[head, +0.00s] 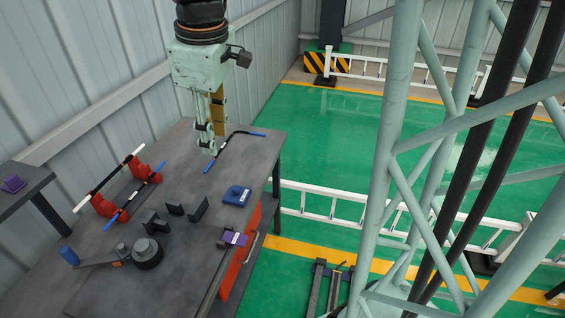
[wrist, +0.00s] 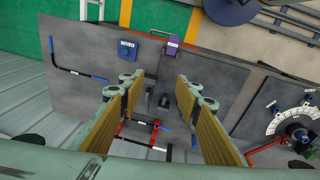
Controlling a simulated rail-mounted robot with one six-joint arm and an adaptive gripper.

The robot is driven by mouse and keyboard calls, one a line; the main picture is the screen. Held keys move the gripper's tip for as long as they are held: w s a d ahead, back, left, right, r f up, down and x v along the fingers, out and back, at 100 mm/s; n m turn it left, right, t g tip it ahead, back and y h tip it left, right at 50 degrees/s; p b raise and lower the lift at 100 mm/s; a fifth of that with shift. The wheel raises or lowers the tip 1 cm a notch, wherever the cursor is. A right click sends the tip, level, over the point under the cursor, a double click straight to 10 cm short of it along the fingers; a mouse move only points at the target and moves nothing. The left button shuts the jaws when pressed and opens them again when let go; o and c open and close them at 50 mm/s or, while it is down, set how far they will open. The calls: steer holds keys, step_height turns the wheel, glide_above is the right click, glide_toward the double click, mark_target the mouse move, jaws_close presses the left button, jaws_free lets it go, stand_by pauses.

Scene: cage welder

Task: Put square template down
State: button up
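My gripper (head: 210,148) hangs over the far end of the grey workbench (head: 185,255). In the wrist view its two tan-padded fingers (wrist: 160,85) stand wide apart with nothing held between them. No thing is clearly recognisable as the square template. A blue labelled block (head: 236,196) lies flat on the bench, and it also shows in the wrist view (wrist: 127,48). A purple labelled block (head: 233,238) sits near the bench's front edge, and it also shows in the wrist view (wrist: 172,47). The labels are too small to read.
A bent black rod with blue ends (head: 231,143) lies by my gripper. Red holders (head: 103,205) carry straight rods on the left. Dark upright blocks (head: 198,209) and a round dark fixture (head: 147,253) stand on the bench. A lattice column (head: 395,120) rises at right.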

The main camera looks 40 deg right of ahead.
steer(key=s+a+r+m, duration=0.2)
steer(key=s, duration=0.6)
steer(key=s+a+r+m+t, duration=0.1)
steer(key=s+a+r+m, duration=0.1)
steer(key=s, duration=0.7)
steer(key=s+a+r+m+t, duration=0.1)
steer(key=s+a+r+m, duration=0.2)
steer(key=s, duration=0.5)
steer(key=shift+s+r+m, duration=0.3)
steer(key=shift+s+r, duration=0.05)
steer(key=shift+r, duration=0.05)
steer(key=shift+w, duration=0.1)
step_height(320, 180, down, 8)
steer(key=b, duration=0.8)
steer(key=shift+f, duration=0.25)
